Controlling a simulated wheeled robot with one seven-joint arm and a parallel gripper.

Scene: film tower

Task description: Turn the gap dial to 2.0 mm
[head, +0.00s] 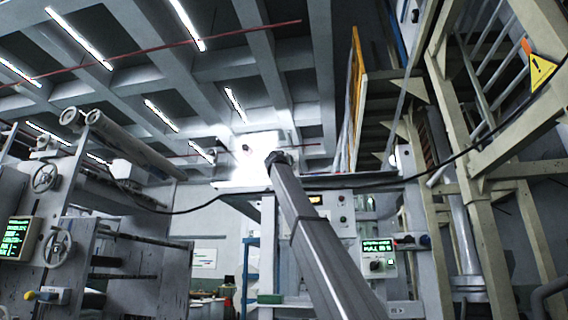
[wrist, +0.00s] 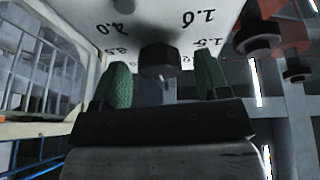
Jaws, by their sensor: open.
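The gap dial's dark knob (wrist: 158,60) shows in the wrist view on a pale panel (wrist: 150,14) with printed numbers around it. I read 4.0 at the upper left and what looks like 1.0 and 1.5 at the right. Other marks are partly hidden by the knob and fingers. No pointer on the knob is readable. My gripper (wrist: 163,66) is open, its green-padded fingers on either side of the knob, with gaps visible. I cannot tell how deep the knob sits between them. In the head view my arm reaches up toward a brightly lit panel; the fingers are not distinguishable there.
Red-and-black fittings (wrist: 268,38) stand right of the dial in the wrist view. In the head view a control box (head: 377,258) with a green screen stands right of my arm. A black cable (head: 410,181) crosses the scene. Rollers and handwheels (head: 46,177) are left, stair framing right.

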